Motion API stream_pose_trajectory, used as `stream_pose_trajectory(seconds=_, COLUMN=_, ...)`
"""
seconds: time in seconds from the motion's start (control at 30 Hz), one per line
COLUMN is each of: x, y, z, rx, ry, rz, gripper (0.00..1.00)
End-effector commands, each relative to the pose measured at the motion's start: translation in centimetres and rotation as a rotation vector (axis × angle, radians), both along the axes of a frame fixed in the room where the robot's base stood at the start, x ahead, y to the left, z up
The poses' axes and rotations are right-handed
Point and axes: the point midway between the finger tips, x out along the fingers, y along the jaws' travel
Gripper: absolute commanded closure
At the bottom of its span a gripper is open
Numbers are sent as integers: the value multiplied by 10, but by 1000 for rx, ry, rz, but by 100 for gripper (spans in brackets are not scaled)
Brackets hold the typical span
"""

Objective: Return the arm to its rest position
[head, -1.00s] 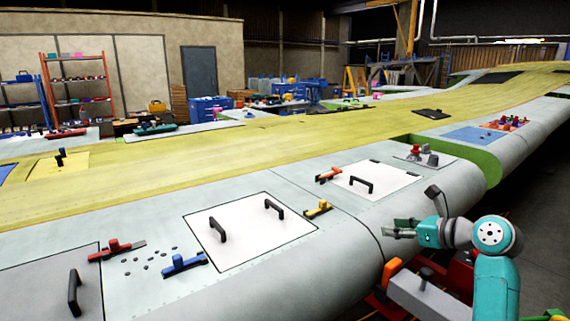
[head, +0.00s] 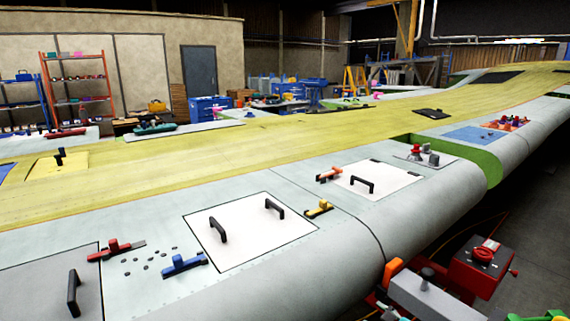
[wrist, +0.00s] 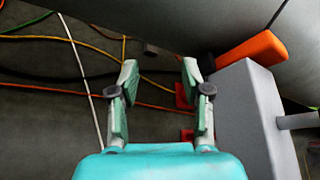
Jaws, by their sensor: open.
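My gripper (wrist: 159,82) shows in the wrist view with its two fingers apart and nothing between them. It points down toward the dark floor, beside a grey block with an orange end. In the head view the gripper and most of the arm are out of sight. A small teal part at the bottom edge may be mine, but I cannot tell.
The grey wing (head: 340,242) with panels, black handles and coloured clamps fills the middle. A grey block (wrist: 238,120) and an orange part (wrist: 250,50) stand close right of my gripper. A red box (head: 482,262) stands lower right. Cables (wrist: 60,92) cross the floor.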

Motion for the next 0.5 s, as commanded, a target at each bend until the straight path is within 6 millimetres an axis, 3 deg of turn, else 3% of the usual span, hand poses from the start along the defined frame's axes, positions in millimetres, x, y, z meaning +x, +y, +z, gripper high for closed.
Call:
stream_pose_trajectory(seconds=0.03, x=-16, y=6, z=-19, rx=-48, ry=-8, rz=2, gripper=52)
stream_pose_trajectory(seconds=0.2, x=-64, y=15, z=-64, rx=-245, ry=-60, rz=11, gripper=52)
stream_pose_trajectory(seconds=0.5, x=-160, y=28, z=-117, rx=-625, ry=-131, rz=58, gripper=52)
